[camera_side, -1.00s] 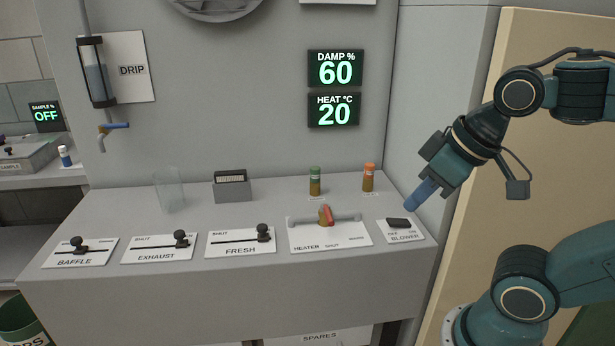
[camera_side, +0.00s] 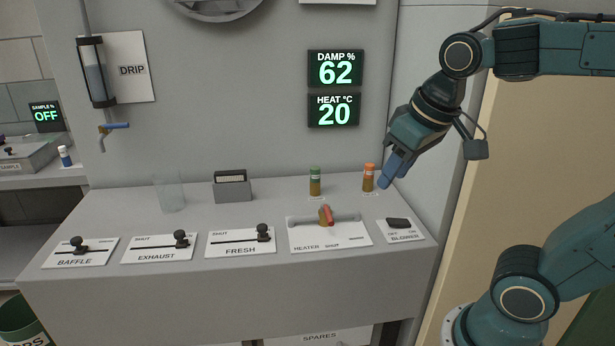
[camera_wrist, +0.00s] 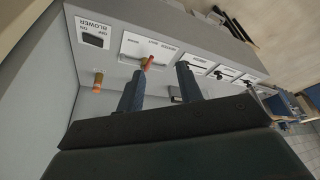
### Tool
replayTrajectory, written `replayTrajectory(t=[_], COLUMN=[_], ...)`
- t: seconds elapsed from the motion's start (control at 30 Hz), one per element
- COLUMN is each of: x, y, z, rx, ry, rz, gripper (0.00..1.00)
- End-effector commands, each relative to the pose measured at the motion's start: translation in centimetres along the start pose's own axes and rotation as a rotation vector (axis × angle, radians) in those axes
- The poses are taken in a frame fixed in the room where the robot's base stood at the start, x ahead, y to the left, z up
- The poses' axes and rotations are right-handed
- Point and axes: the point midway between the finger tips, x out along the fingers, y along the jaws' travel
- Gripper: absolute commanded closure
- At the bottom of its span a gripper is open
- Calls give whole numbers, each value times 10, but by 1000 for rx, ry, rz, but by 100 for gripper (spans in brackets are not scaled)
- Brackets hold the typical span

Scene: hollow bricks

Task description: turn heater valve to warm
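The valve's red lever (camera_wrist: 149,61) shows beyond the fingers.
An orange-capped vial (camera_side: 368,177) stands close by my fingertips; a green-capped vial (camera_side: 315,181) is left of it. The blower switch (camera_side: 398,222) is right of the valve, the FRESH slider (camera_side: 263,232) left. The HEAT display (camera_side: 334,110) reads 20.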

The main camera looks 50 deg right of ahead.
Motion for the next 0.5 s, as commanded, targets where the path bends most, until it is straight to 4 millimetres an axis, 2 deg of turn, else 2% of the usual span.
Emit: replayTrajectory(t=[0.1, 0.5], x=[4, 32], y=[5, 19], z=[-23, -89], rx=[53, 236], ry=[-47, -186], rz=[29, 123], gripper=[64, 64])
